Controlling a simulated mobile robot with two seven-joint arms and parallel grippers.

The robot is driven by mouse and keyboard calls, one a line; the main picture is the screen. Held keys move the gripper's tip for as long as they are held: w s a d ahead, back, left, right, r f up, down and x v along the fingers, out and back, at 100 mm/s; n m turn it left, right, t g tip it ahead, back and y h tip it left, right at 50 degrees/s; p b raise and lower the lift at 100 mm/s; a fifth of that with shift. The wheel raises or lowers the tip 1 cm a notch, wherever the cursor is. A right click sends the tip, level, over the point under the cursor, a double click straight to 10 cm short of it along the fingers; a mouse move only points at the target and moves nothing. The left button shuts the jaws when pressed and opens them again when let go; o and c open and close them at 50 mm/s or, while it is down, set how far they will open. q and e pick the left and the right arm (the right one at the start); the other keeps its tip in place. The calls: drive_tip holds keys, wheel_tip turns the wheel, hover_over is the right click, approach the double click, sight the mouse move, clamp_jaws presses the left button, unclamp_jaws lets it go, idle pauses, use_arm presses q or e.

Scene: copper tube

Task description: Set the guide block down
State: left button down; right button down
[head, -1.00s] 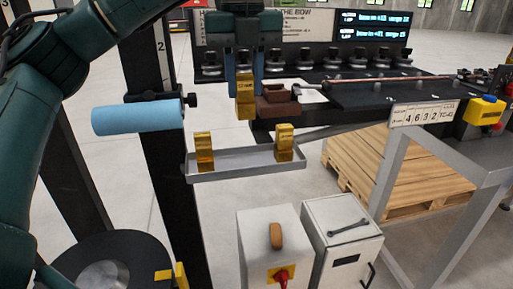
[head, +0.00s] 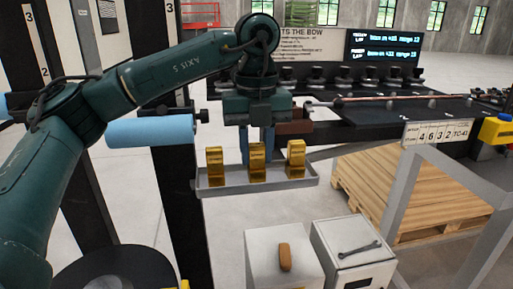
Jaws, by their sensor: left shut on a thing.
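My left gripper (head: 257,143) points down over the grey tray (head: 215,187), its blue fingers shut on a brass guide block (head: 257,161). The held block is upright in the middle of the tray, between a brass block on the left (head: 214,159) and one on the right (head: 296,153). It is at tray-floor level or very slightly above; I cannot tell whether it touches. It stands apart from both neighbours. My right gripper is not in view.
A light blue roller (head: 150,131) sticks out left of the tray. Behind is a black bench (head: 375,112) with a copper tube (head: 400,98) and a brown block (head: 293,127). White cabinets (head: 283,240) stand below the tray, and a wooden pallet (head: 410,195) lies at right.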

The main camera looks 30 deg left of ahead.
sight(256, 144)
use_arm(q)
drive_tip(key=shift+f, duration=0.2)
drive_tip(key=c, duration=1.1)
unclamp_jaws()
drive_tip(key=shift+r, duration=0.1)
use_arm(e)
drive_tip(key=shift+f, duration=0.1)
use_arm(q)
drive_tip(key=shift+r, duration=0.3)
wheel_tip(256, 144, up, 12)
drive_tip(key=shift+f+p, duration=0.15)
drive_tip(key=shift+p, duration=1.05)
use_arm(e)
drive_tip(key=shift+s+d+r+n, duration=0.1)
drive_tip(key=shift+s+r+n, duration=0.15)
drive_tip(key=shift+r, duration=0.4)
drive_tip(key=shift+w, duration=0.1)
